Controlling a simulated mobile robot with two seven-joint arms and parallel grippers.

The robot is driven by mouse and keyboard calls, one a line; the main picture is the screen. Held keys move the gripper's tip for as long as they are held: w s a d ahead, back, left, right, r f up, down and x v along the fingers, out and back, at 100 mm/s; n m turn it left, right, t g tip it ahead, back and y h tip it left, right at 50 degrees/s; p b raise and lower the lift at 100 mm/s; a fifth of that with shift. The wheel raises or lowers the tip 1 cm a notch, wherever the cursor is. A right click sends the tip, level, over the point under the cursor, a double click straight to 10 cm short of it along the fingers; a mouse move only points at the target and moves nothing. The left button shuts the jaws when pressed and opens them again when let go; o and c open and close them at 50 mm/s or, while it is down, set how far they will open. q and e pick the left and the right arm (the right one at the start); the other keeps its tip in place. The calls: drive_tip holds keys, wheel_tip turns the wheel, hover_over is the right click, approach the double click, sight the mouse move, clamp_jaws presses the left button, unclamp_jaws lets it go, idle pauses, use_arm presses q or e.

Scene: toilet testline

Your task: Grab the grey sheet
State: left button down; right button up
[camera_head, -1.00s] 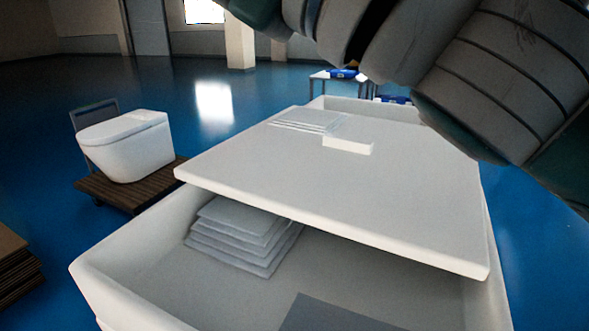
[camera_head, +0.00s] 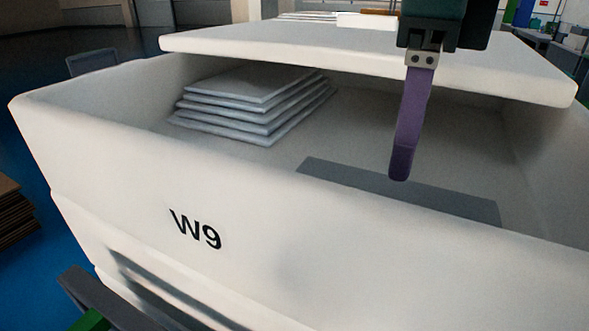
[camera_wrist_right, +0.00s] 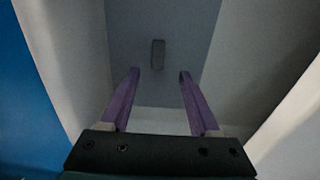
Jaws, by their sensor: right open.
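The grey sheet (camera_head: 345,176) is a flat dark grey piece on the floor of the white bin, close behind its near wall, which hides its front edge. In the right wrist view a grey surface (camera_wrist_right: 135,45), probably the sheet, lies beyond the fingers. My right gripper (camera_head: 399,176) points down over the sheet. One purple finger shows in the head view. The right wrist view shows both fingers (camera_wrist_right: 160,72) apart with nothing between them. I cannot tell whether the fingertips touch the sheet. My left gripper is not in view.
The white bin (camera_head: 120,180) is marked W9. A white lid or shelf (camera_head: 300,45) covers its rear, close behind my right gripper. A stack of several pale sheets (camera_head: 245,105) lies inside at the left. A small dark block (camera_wrist_right: 158,54) shows in the wrist view.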

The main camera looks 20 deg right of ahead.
drive_tip(key=f, duration=0.4)
drive_tip(key=f+p, duration=0.1)
drive_tip(key=f, duration=0.2)
drive_tip(key=shift+s, duration=0.35)
drive_tip(key=shift+c, duration=0.3)
clamp_jaws()
